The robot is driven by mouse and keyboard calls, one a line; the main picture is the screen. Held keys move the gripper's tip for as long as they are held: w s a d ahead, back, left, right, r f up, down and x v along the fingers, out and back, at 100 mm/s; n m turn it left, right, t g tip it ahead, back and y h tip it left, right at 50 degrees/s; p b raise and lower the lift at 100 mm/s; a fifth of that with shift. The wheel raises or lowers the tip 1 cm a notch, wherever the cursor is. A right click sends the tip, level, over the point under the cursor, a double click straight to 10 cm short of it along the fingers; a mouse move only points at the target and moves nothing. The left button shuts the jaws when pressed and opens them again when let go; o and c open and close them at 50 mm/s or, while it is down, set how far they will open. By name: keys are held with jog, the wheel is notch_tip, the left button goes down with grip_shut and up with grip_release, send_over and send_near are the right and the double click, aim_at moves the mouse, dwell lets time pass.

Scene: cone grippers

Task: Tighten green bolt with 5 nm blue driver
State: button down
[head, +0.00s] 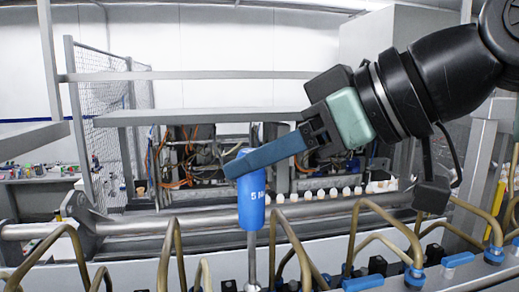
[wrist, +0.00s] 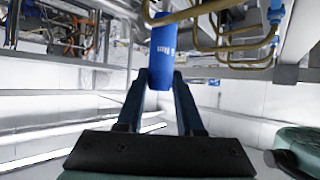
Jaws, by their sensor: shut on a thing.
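The blue driver (head: 251,208), marked with a 5, stands upright in the middle of the head view. A thin grey shaft (head: 252,262) runs down below it. My gripper (head: 240,164) comes in from the upper right and is shut on the driver's upper part. In the wrist view, the driver (wrist: 162,60) sits between the two fingertips of my gripper (wrist: 160,82). I cannot make out a green bolt in either view. The lower end of the shaft is at the bottom picture edge, so what it meets there is not shown.
Several bent brass-coloured tubes (head: 172,240) rise around the shaft at the front. Blue valve handles (head: 363,284) stand at the lower right. A horizontal grey pipe (head: 150,224) and a row of white caps (head: 320,194) lie behind the driver. A grey shelf (head: 200,116) is above.

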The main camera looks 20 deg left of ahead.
jog(key=shift+f, duration=0.4)
jog(key=shift+f+b, duration=0.4)
jog(key=shift+f, duration=0.45)
dwell(0.8)
jog(key=shift+f, duration=0.1)
jog(key=m+t+b, duration=0.1)
jog(key=m+t+h+b, duration=0.1)
jog(key=m+t+b, duration=0.1)
jog(key=m, duration=0.1)
jog(key=shift+s+t+h+b, duration=0.25)
jog(key=shift+t+h+b, duration=0.05)
jog(key=shift+t+b, duration=0.1)
jog(key=m+t+h+b, duration=0.1)
jog(key=m+t+h, duration=0.1)
jog(key=m, duration=0.1)
jog(key=shift+s+a+t, duration=0.1)
jog(key=shift+a+t, duration=0.05)
jog(key=shift+t, duration=0.15)
